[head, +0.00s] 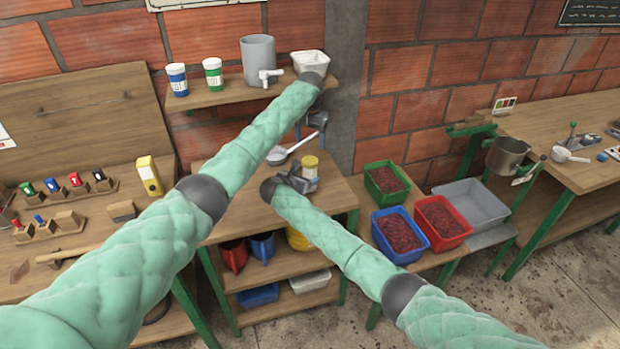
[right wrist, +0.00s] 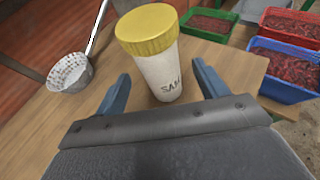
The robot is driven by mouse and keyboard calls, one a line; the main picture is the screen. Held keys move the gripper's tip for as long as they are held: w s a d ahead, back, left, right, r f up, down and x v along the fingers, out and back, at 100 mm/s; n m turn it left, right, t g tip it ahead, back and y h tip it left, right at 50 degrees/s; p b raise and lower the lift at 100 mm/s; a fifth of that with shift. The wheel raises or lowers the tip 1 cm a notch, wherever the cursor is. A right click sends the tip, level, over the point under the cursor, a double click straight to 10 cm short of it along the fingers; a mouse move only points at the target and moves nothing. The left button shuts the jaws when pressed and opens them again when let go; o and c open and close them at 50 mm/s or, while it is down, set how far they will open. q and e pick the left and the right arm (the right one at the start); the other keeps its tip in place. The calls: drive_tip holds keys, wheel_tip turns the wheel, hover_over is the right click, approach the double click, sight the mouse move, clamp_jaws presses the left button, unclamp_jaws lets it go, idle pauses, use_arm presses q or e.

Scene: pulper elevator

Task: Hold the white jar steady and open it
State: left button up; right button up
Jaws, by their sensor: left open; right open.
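The white jar (right wrist: 160,78) has a yellow screw lid (right wrist: 148,30), which is on it, and dark lettering on its side. It stands upright on the wooden table; in the head view the jar (head: 310,172) is partly hidden by my right gripper. My right gripper (right wrist: 158,85) is open, with one blue finger on each side of the jar's lower body; contact is not visible. My left gripper (head: 307,128) is open and points down above and behind the jar, apart from the lid.
A white strainer (right wrist: 70,72) with a long handle lies beside the jar. Crates of red cherries (head: 400,232) stand to the right.

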sight(306, 176)
use_arm(q)
drive_tip(key=shift+w+f, duration=0.2)
drive_tip(key=shift+f, duration=0.1)
use_arm(e)
drive_tip(key=x, duration=0.4)
drive_tip(key=shift+w+f, duration=0.2)
drive_tip(key=shift+f, duration=0.05)
use_arm(q)
drive_tip(key=shift+s+r, duration=0.2)
use_arm(e)
drive_tip(key=shift+w+d, duration=0.1)
drive_tip(key=shift+d, duration=0.05)
use_arm(q)
drive_tip(key=shift+w+f, duration=0.1)
use_arm(e)
drive_tip(key=shift+c, duration=0.2)
